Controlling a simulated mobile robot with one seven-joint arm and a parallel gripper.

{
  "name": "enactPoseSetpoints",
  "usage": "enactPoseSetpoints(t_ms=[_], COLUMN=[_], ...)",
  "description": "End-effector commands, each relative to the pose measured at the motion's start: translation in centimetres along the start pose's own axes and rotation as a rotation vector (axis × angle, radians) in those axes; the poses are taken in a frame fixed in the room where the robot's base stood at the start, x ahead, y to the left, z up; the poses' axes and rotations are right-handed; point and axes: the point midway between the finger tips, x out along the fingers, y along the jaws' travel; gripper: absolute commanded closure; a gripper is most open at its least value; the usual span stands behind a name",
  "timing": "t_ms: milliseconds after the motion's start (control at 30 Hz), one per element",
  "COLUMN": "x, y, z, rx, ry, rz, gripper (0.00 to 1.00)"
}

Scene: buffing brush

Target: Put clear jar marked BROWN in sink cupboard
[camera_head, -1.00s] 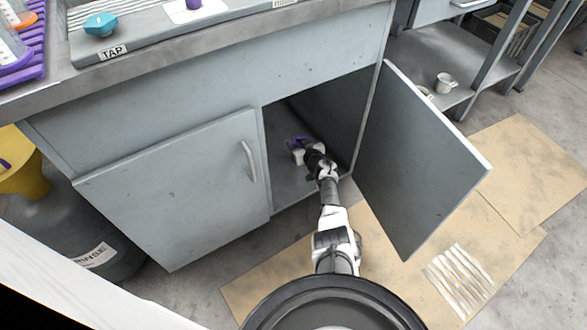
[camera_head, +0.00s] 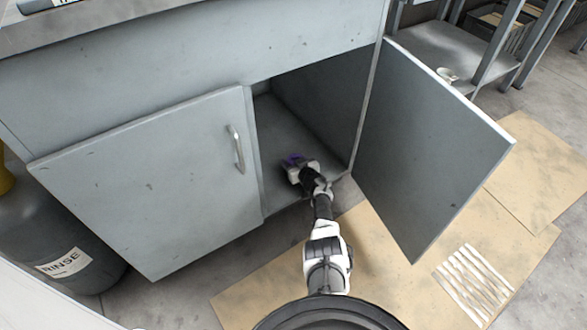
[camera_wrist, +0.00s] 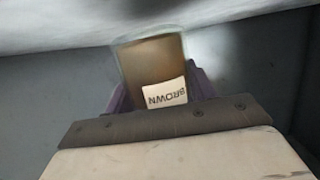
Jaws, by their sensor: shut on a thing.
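My gripper (camera_wrist: 158,98) has purple fingers and is shut on a clear jar (camera_wrist: 150,62) with brown contents. The jar's white label reads BROWN and shows upside down in the wrist view. In the head view my gripper (camera_head: 293,160) is inside the open right side of the sink cupboard (camera_head: 275,130), low over its floor. The jar cannot be made out in the head view. Whether the jar touches the cupboard floor cannot be told.
The right cupboard door (camera_head: 425,150) stands wide open to the right of my arm. The left door (camera_head: 150,185) is closed. A grey drum marked RINSE (camera_head: 60,245) stands at the left. Cardboard sheets (camera_head: 385,270) lie on the floor. The visible cupboard floor looks clear.

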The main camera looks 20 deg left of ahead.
Motion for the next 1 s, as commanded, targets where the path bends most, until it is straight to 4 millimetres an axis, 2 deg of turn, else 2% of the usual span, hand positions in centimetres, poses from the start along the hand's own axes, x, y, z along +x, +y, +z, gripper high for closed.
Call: enactPoseSetpoints(t_ms=[33, 133, 567, 600, 733, 767, 1000], x=[0.5, 0.8, 0.8, 0.8, 0.8, 0.8, 0.8], y=[0.0, 0.0, 0.0, 0.0, 0.0, 0.0, 0.0], z=[1.3, 2.1, 2.5, 2.5, 2.4, 2.4, 2.4], rx=[-0.001, -0.001, -0.001, 0.000, 0.000, 0.000, -0.001], ry=[0.001, 0.002, 0.001, 0.000, 0.000, 0.000, 0.000], rz=[-0.001, 0.000, 0.000, 0.000, 0.000, 0.000, 0.000], gripper=[0.73, 0.73, 0.73, 0.44, 0.27, 0.23, 0.23])
